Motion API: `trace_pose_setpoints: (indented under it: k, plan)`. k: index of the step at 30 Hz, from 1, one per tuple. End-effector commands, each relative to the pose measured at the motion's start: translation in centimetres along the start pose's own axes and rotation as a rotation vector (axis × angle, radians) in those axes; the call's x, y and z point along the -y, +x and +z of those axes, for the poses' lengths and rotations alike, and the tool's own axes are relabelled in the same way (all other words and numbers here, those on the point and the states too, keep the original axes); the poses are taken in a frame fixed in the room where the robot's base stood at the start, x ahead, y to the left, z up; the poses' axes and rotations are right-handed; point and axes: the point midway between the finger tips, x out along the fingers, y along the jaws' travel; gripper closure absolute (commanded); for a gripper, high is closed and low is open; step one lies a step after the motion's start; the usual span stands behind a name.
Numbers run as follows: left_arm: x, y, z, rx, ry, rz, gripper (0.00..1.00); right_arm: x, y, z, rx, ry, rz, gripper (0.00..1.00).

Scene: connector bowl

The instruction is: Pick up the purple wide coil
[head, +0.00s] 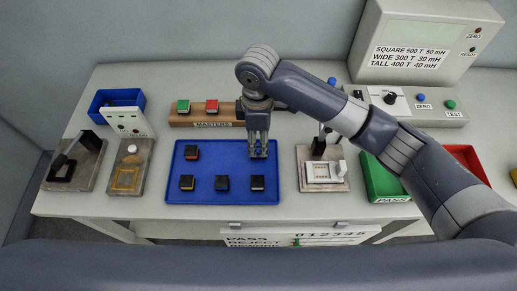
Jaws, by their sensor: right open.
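Several small dark coils lie on the blue tray (217,166), one at the back left (191,152) and others along the front: left (187,183), middle (222,184) and right (257,184). Each shows small orange or yellowish marks. At this size I cannot tell which one is the purple wide coil. My right gripper (258,155) points down over the tray's back right part, fingers open. It hides the spot under it, so I cannot tell whether a coil sits there. My left gripper is not in view.
The wooden masters block (206,122) with green and red pieces stands behind the tray. A white fixture (323,172) is right of it, then a green bin (380,182). A blue bin (116,97) and a tester (428,65) stand at the back.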

Motion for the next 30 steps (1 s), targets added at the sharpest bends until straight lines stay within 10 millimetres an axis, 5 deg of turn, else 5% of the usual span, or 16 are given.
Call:
trace_pose_setpoints:
  k: [18,26,30]
  plan:
    - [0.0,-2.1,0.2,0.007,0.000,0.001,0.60,-0.7,7.0,0.2,-0.001,0.002,0.001,0.53]
    - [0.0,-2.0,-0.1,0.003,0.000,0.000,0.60,-0.7,7.6,0.1,-0.002,0.000,0.003,0.53]
    - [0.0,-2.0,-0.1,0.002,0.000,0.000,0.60,-0.8,7.5,0.1,-0.002,0.001,0.003,0.78]
